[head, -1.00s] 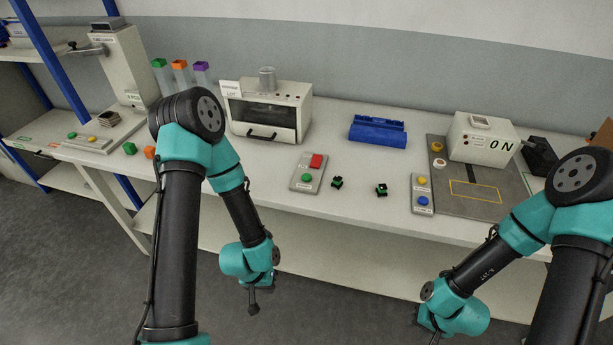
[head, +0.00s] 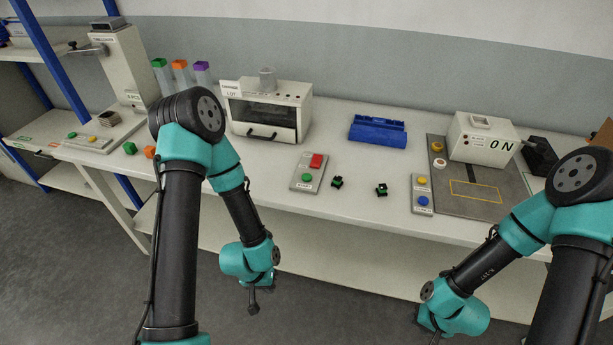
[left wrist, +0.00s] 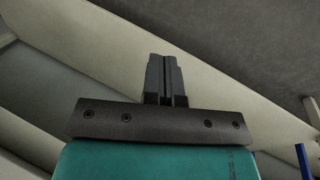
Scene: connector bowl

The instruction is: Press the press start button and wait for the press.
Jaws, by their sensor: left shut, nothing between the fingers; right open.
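Several buttons show, and their labels are too small to read, so I cannot tell which is the press start button. A tall white machine (head: 130,68) with a side lever stands at the far left. Its base has a green button (head: 71,135) and a yellow button (head: 91,139). A grey panel on the front middle has a red button (head: 317,160) and a green button (head: 306,177). My left gripper (head: 253,308) hangs below the table's front edge, shut and empty; its closed fingers show in the left wrist view (left wrist: 165,80). My right gripper (head: 436,337) is open, low at the bottom edge, partly cut off.
A white oven-like box (head: 268,108), a blue holder (head: 377,131) and two small dark green parts (head: 337,182) are on the table (head: 350,215). At right, a white box (head: 484,140) reads "ON", beside a panel with a yellow (head: 422,181) and a blue button (head: 424,201).

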